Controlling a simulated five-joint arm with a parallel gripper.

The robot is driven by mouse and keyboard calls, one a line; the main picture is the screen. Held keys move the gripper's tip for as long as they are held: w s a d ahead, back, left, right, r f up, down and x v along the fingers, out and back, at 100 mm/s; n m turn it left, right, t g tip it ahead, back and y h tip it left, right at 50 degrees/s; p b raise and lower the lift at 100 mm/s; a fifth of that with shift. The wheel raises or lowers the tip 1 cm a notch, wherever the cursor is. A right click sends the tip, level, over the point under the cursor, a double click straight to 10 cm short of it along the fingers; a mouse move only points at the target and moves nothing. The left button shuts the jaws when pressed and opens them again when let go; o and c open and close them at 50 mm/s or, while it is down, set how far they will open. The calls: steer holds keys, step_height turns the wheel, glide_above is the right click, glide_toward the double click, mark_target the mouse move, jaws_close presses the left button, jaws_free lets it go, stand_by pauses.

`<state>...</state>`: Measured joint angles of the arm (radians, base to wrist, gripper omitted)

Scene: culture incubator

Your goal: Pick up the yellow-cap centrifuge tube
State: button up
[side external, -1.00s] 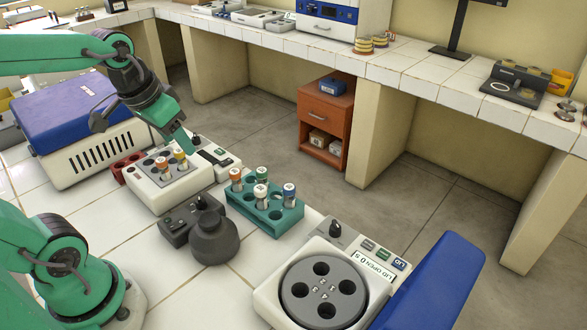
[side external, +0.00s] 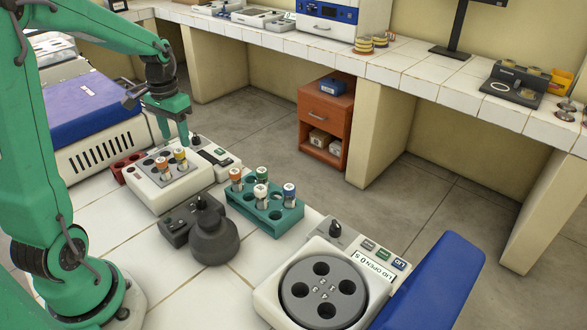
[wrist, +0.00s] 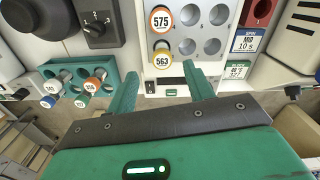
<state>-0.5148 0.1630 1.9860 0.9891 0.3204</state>
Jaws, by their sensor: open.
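The yellow-cap centrifuge tube (side external: 180,155) stands upright in the white heater block (side external: 145,190), beside an orange-cap tube (side external: 162,164). In the wrist view the yellow cap (wrist: 162,60) reads 563 and the orange cap (wrist: 161,19) reads 575. My gripper (side external: 175,138) points down, above the far side of the block. It is open and empty. In the wrist view the yellow cap shows ahead of and between the two fingertips (wrist: 159,76), apart from them. The tube's lower body is hidden in the block.
A teal rack (side external: 270,212) with several capped tubes stands to the right of the block. A vortex mixer (side external: 213,238) stands in front, and an open centrifuge (side external: 270,300) is at the front right. A red rack (side external: 120,168) and a blue-lidded box (side external: 92,108) lie left.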

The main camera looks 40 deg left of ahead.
mark_target(178, 151)
steer(key=shift+a+f, duration=0.1)
steer(key=shift+f, duration=0.1)
steer(key=shift+f, duration=1.2)
steer(key=shift+f, duration=0.1)
steer(key=shift+f, duration=2.5)
steer(key=shift+c, duration=0.4)
steer(key=c, duration=1)
